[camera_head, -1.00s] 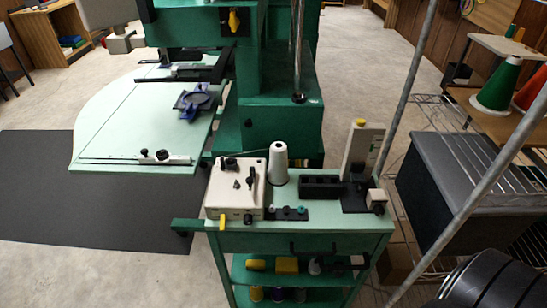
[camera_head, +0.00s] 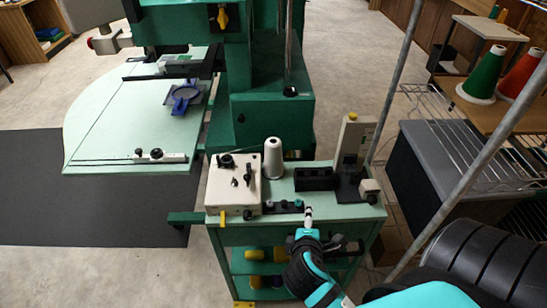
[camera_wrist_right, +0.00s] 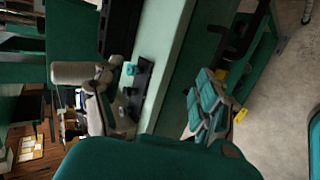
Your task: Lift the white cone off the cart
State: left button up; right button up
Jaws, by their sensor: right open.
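The white cone (camera_head: 273,158) stands upright on the green cart top (camera_head: 290,187), just right of the cream box. It also shows in the right wrist view, lying sideways in that turned picture (camera_wrist_right: 75,73). My right gripper (camera_head: 308,224) is at the cart's front edge, in front of and to the right of the cone, apart from it. In the right wrist view the gripper's teal-padded fingers (camera_wrist_right: 207,98) are open and empty. My left gripper is in neither view.
Near the cone are the cream box (camera_head: 233,182) with knobs, a black block (camera_head: 314,178) and an upright beige device (camera_head: 352,145). A small dark strip of knobs (camera_head: 284,207) lies in front. A slanted metal pole (camera_head: 465,165) stands to the right.

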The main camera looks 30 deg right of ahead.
aim_at(273, 155)
jog(key=w+a+r+n+t, duration=0.1)
jog(key=w+n+t, duration=0.1)
jog(key=n, duration=0.4)
jog(key=w+a+r+n+t+h, duration=0.1)
jog(key=w+r+n+t, duration=0.1)
jog(key=w+n, duration=0.2)
jog(key=w+a+r+n+t+h, duration=0.1)
jog(key=w+r+n+t, duration=0.1)
jog(key=n, duration=0.5)
jog(key=shift+w+a+r+n+t, duration=0.1)
jog(key=shift+w+a+n+t, duration=0.15)
jog(key=shift+w+n+t, duration=0.2)
jog(key=shift+w+a+n, duration=0.2)
jog(key=shift+w+n, duration=0.05)
jog(key=shift+n, duration=0.2)
jog(key=shift+t, duration=0.25)
jog(key=p+x, duration=0.2)
jog(key=x, duration=0.9)
jog(key=shift+a, duration=0.1)
jog(key=p+x, duration=0.1)
jog(key=x, duration=0.4)
jog(key=shift+w+r, duration=0.1)
jog(key=shift+w, duration=0.05)
jog(key=shift+w+d, duration=0.4)
jog(key=shift+s, duration=0.1)
jog(key=shift+c, duration=0.9)
jog(key=c, duration=1.2)
jog(key=shift+p, duration=0.3)
